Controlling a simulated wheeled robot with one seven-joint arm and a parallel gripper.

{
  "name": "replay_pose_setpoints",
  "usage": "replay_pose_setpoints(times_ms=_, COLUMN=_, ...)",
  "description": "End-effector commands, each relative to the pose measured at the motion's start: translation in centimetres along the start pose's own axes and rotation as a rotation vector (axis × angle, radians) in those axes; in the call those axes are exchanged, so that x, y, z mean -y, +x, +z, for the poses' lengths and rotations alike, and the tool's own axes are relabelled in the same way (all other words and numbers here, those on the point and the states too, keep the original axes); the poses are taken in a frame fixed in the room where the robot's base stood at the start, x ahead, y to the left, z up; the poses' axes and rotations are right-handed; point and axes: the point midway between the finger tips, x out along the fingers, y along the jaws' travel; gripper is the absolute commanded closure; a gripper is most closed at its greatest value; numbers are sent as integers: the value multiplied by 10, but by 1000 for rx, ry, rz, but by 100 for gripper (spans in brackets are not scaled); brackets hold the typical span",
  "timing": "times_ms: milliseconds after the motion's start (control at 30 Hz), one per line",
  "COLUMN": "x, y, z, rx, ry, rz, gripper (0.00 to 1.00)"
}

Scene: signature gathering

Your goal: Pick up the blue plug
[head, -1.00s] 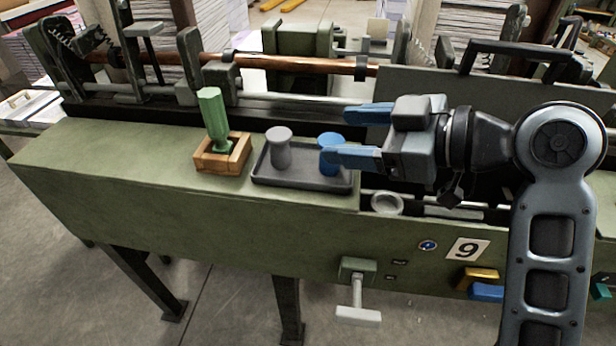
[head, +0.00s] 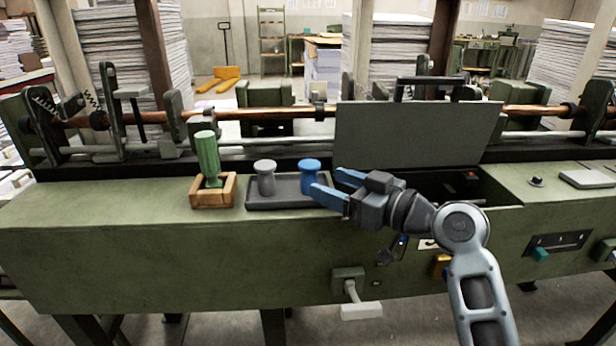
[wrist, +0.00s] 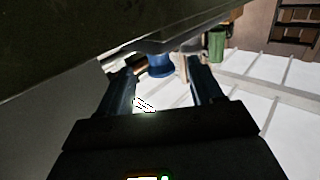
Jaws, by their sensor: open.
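The blue plug (head: 308,171) stands upright at the right end of a dark tray (head: 262,205) on the green machine top. A grey plug (head: 265,180) stands to its left in the same tray. My gripper (head: 324,181) is open and empty, just right of the blue plug, its blue fingers pointing left towards it. The near fingertip overlaps the plug's lower right edge in the head view; contact cannot be told. In the wrist view the blue plug (wrist: 160,66) shows between and beyond the open fingers (wrist: 160,72), its upper part partly cut off by a grey shape.
A green stamp-like piece (head: 207,158) stands in a wooden box (head: 213,199) left of the tray. It also shows in the wrist view (wrist: 216,45). A raised grey panel (head: 415,133) stands behind and right of my gripper. An open recess (head: 450,187) lies right of it.

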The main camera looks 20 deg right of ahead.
Motion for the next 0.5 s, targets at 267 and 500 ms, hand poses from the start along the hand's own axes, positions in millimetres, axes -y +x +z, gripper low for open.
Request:
replay_pose_setpoints(times_ms=267, x=-1, y=37, z=-1, rx=0, ry=-1, rz=-2, gripper=34)
replay_pose_setpoints(times_ms=500, x=-1, y=41, z=0, rx=0, ry=-1, rz=-1, gripper=34)
